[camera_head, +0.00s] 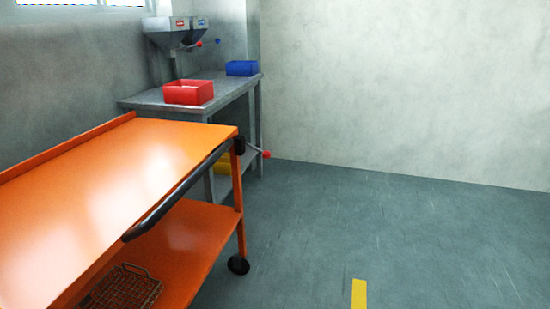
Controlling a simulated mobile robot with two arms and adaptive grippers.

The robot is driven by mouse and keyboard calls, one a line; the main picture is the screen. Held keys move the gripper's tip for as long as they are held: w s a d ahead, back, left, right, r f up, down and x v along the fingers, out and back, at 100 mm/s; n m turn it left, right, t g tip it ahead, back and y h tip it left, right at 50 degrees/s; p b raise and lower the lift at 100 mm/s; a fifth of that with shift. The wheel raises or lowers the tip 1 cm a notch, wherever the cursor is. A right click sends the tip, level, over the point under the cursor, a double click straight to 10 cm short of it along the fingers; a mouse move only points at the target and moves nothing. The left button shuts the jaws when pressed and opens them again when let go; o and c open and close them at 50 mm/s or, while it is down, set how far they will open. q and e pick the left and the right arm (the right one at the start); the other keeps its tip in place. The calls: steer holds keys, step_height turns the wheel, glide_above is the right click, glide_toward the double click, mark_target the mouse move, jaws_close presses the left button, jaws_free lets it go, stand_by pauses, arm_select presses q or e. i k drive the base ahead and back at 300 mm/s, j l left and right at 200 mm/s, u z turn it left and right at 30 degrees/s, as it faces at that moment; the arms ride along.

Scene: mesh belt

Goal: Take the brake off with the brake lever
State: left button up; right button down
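An orange two-shelf cart (120,170) fills the left side of the view, with a dark push handle (178,194) along its near right edge. A lever with a red knob (266,154) sticks out to the right from a black mount (239,146) at the cart's far right corner post. I take it to be the brake lever. Its rod slopes slightly down toward the knob. Nothing touches it. A black caster (238,265) stands on the floor below the same post. Neither of my grippers is in view.
A grey metal bench (150,99) stands behind the cart, bearing a red bin (188,92) and a blue bin (242,68). Hoppers (176,36) with small levers hang above it. A wire basket (124,290) lies on the lower shelf. The floor (400,230) to the right is clear, with a yellow stripe (359,293).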

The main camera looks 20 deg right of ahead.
mark_target(266, 154)
steer(key=i+l, duration=0.3)
steer(key=i, duration=0.2)
steer(key=i+l+z, duration=0.1)
steer(key=i+l, duration=0.15)
steer(key=i, duration=0.3)
steer(key=i+j, duration=0.1)
steer(key=i, duration=0.1)
